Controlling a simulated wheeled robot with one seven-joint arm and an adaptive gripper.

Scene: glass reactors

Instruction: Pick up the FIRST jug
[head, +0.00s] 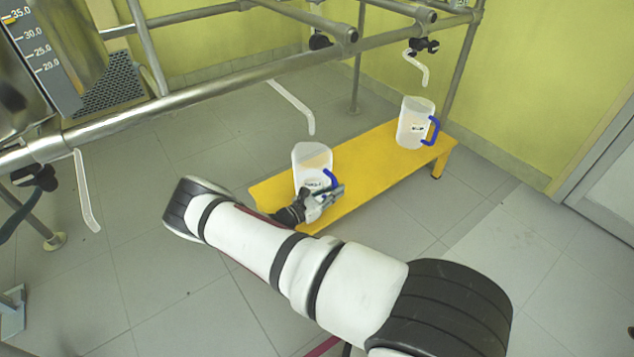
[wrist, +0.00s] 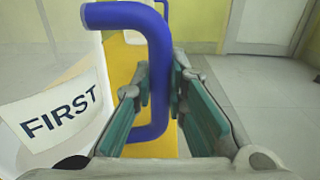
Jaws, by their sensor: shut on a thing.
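The FIRST jug (head: 311,162) is a translucent white jug with a blue handle, upright at the near end of the yellow bench (head: 375,160) in the head view. Its label reading FIRST (wrist: 60,112) shows large at the left of the wrist view. My gripper (head: 333,195) is at the jug's handle side. In the wrist view, the blue handle (wrist: 158,75) stands between my gripper's green-padded fingers (wrist: 163,110), which are shut on it. The jug's base is partly hidden by my gripper in the head view.
A second jug (head: 415,122) with a blue handle stands at the bench's far end. Metal pipe framing (head: 230,88) with valves and a white hose (head: 293,103) hangs above and behind the first jug. Open tiled floor lies right of the bench.

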